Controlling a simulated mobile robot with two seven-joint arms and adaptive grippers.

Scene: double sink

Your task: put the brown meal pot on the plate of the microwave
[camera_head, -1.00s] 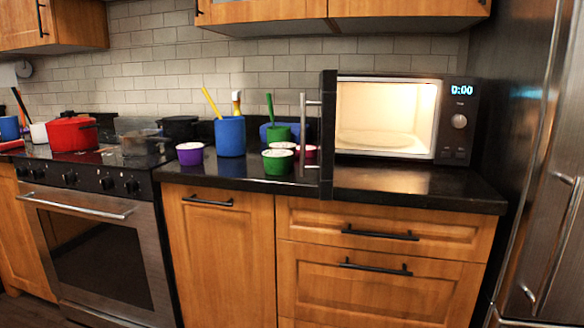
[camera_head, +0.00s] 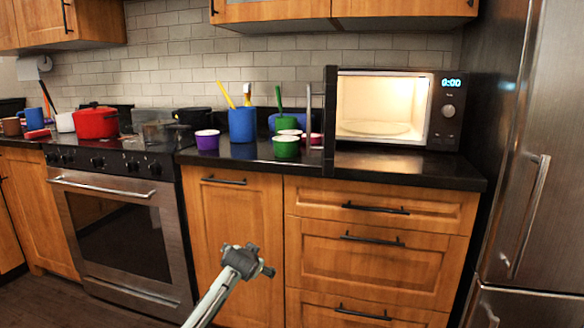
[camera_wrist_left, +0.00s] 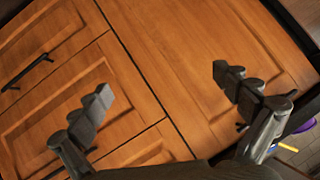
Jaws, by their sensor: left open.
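The microwave (camera_head: 445,142) stands on the counter with its door (camera_head: 329,120) swung open and its inside lit. Its round plate (camera_head: 376,129) looks empty. A small brown vessel (camera_head: 11,126) stands at the far left of the counter; I cannot tell whether it is the brown meal pot. No other brown pot shows; the open door may hide part of the counter. My left gripper (camera_head: 249,260) is in front of the lower cabinets, below counter height. In the left wrist view the left gripper (camera_wrist_left: 165,98) is open and empty, facing the wooden doors. My right gripper is not in view.
Purple (camera_head: 207,140) and green (camera_head: 286,147) pots and a blue utensil holder (camera_head: 242,125) crowd the counter left of the microwave door. A red pot (camera_head: 96,122) sits on the stove. The fridge (camera_head: 520,180) bounds the right. The counter before the microwave is clear.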

